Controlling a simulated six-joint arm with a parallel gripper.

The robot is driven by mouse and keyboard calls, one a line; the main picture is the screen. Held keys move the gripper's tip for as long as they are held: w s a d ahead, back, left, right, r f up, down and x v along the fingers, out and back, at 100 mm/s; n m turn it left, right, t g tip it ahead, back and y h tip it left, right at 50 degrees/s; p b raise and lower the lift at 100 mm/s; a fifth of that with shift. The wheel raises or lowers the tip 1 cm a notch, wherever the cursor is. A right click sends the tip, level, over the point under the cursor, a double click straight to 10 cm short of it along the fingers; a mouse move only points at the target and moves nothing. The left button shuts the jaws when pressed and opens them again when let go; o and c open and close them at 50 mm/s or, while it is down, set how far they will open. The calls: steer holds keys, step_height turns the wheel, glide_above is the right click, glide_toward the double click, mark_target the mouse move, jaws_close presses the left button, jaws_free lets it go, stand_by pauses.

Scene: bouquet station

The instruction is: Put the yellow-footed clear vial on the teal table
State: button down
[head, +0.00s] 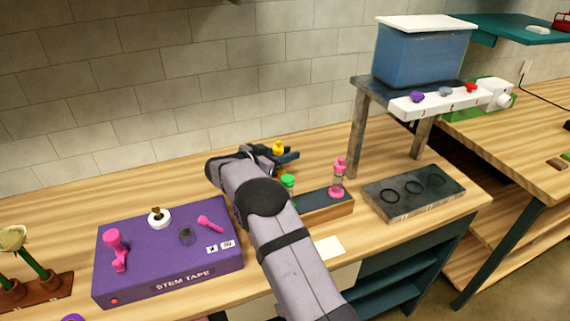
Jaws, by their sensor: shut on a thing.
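My gripper (287,157) is at the picture's middle, above the back of the vial rack (325,207). It is shut on the yellow-footed vial (279,147), of which only a yellow end shows above the fingers. The clear body is hidden by my gripper and arm. The teal table (515,27) is at the top right, far from my gripper, and only partly in view.
A green-capped vial (288,181) and a pink vial (338,178) stand at the rack. A purple stem tape box (165,250) is left. Right are a dark plate with rings (412,194) and a blue tank (422,55) on a raised stand.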

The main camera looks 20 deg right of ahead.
steer(key=shift+f+p, duration=0.4)
steer(key=shift+f, duration=1.4)
steer(key=shift+f, duration=0.2)
steer(key=c, duration=1.5)
jaws_free()
